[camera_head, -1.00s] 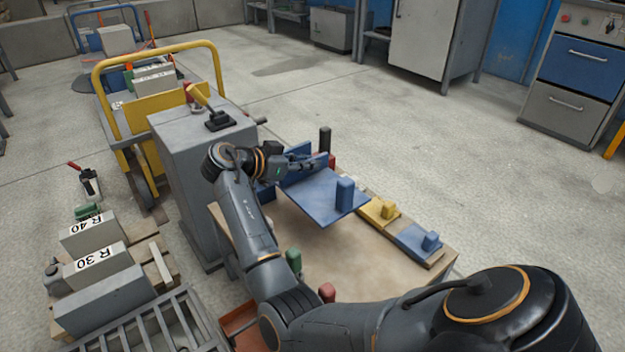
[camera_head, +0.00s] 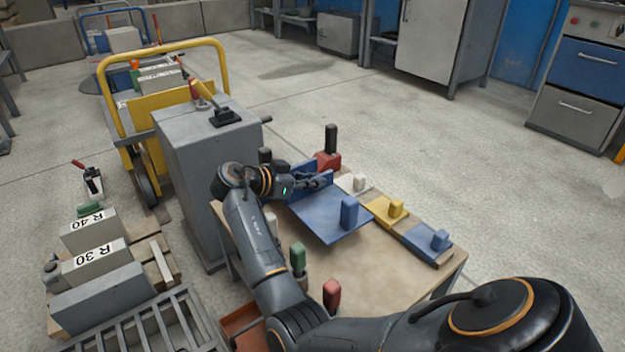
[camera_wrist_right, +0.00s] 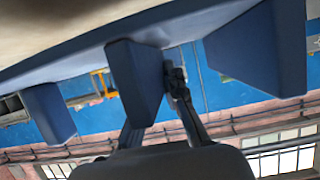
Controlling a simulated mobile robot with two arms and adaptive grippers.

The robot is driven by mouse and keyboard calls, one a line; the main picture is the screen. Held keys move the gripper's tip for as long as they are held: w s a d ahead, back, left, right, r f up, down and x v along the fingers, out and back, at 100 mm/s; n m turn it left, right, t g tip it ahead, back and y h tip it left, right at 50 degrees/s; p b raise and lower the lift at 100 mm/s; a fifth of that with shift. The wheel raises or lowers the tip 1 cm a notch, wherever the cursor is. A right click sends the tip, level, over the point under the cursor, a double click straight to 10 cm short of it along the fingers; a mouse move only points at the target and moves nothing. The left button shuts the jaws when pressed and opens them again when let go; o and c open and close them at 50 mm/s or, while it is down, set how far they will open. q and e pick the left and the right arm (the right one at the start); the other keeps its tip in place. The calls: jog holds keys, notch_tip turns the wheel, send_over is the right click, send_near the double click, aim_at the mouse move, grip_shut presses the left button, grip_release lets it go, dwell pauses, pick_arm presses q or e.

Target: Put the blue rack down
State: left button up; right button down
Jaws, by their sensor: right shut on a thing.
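The blue rack (camera_head: 322,222) is a flat plate with upright blue pieces on it. It is over the wooden table (camera_head: 362,272), low and roughly level; I cannot tell whether it touches the top. My right gripper (camera_head: 318,182) reaches in at the rack's far left side and is shut on one of its upright pieces. In the right wrist view the gripper's fingers (camera_wrist_right: 160,98) close on the middle upright of the rack (camera_wrist_right: 133,78), with further uprights on both sides. My left gripper is not in view.
A white block (camera_head: 352,183), a yellow block (camera_head: 386,210) and a smaller blue block (camera_head: 428,243) line the table's right edge. A red block with a black handle (camera_head: 328,160) stands behind. Green (camera_head: 298,257) and red (camera_head: 331,297) handles stand at the front left.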

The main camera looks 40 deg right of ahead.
jog(key=shift+f, duration=0.25)
jog(key=c, duration=1.4)
grip_release()
